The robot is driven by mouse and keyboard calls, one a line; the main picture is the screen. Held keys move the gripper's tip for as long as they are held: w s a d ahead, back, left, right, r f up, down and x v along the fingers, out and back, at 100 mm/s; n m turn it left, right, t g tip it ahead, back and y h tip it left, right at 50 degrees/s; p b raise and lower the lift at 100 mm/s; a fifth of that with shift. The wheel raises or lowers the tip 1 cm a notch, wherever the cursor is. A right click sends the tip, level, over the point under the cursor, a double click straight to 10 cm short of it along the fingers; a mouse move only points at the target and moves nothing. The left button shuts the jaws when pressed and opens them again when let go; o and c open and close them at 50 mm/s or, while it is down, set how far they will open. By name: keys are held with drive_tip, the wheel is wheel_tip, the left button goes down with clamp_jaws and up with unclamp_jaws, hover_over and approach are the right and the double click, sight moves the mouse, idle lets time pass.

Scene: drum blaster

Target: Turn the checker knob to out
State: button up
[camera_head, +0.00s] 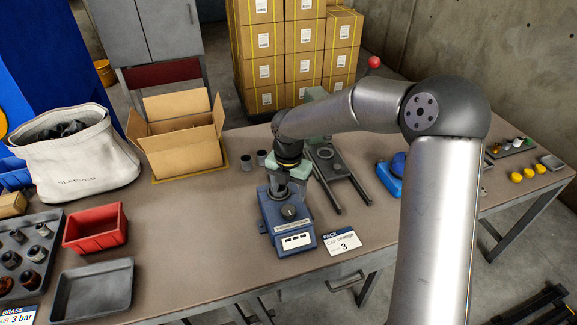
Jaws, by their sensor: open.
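The checker looks to be the blue box-shaped device (284,240) standing on the table near its front edge, with a white panel on its front face. A dark round knob (288,211) shows on its sloped upper face. The knob's setting and its labels are too small to read. My gripper (289,186) hangs over the upper part of this device, just behind and above the knob, and is open. Its fingertips are small and partly merged with the device, so I cannot tell whether they touch it. The arm comes in from the right.
A dark fixture with two rails (342,180) stands right of the device. A PACK sign (341,241) lies at its front right. An open cardboard box (183,140), a red bin (95,228) and a grey tray (92,290) are left. Bare tabletop (190,225) lies between.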

wheel_tip(320, 180, up, 10)
drive_tip(key=shift+b, duration=0.3)
drive_tip(key=shift+s+f, duration=0.1)
drive_tip(key=s+d+m, duration=0.7)
drive_tip(key=s+m, duration=0.7)
drive_tip(key=m, duration=0.1)
drive_tip(key=s+d+m, duration=0.8)
drive_tip(key=s+m, duration=0.5)
drive_tip(key=m, duration=0.3)
drive_tip(key=shift+s+d+f+t, duration=0.2)
drive_tip(key=shift+s+f+t, duration=0.1)
drive_tip(key=shift+s, duration=0.05)
